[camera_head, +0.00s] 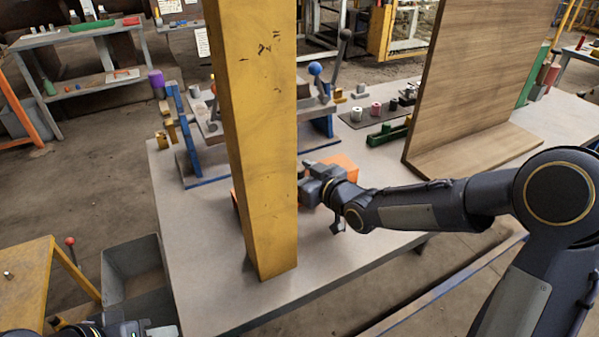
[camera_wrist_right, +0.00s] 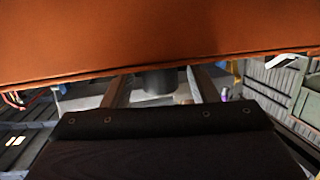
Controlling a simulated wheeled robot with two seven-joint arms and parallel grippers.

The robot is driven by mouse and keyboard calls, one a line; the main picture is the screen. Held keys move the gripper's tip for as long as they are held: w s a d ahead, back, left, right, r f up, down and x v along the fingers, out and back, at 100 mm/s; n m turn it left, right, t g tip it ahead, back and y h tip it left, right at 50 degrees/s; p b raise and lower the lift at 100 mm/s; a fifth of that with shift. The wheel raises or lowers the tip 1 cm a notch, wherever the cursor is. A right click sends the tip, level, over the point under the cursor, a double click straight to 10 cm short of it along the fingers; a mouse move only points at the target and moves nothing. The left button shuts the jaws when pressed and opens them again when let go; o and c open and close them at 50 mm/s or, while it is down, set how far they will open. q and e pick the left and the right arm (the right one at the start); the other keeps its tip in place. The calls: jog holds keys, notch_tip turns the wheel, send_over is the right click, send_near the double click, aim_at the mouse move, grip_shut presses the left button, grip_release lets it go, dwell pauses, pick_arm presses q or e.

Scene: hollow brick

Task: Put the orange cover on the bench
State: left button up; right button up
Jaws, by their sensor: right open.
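The orange cover (camera_head: 345,168) is at the middle of the grey-topped bench (camera_head: 200,265), partly hidden by the yellow post and by my right gripper. In the right wrist view the orange cover (camera_wrist_right: 160,40) fills the top as a broad orange face with a dark lower edge. I cannot tell whether it rests on the bench top. My right gripper (camera_head: 308,178) is open, right at the cover, its tips close to the post; its fingers (camera_wrist_right: 163,92) show below the cover's edge in the wrist view. My left gripper (camera_head: 125,328) shows only partly at the bottom left, away from the cover.
A thick yellow post (camera_head: 262,140) rises in front of the cover. A wooden panel (camera_head: 480,80) stands at the bench's right. The bench's front left is clear.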

jog(key=v, duration=1.2)
jog(key=shift+p, duration=0.3)
jog(key=s+d+f+m+g+h, duration=0.1)
jog(key=s+d+m+g+h, duration=0.1)
jog(key=s+d+m+h, duration=0.65)
jog(key=s+f+g+y, duration=0.3)
jog(key=s+g, duration=0.2)
jog(key=s, duration=1.1)
jog(key=shift+d, duration=0.15)
jog(key=shift+y, duration=0.25)
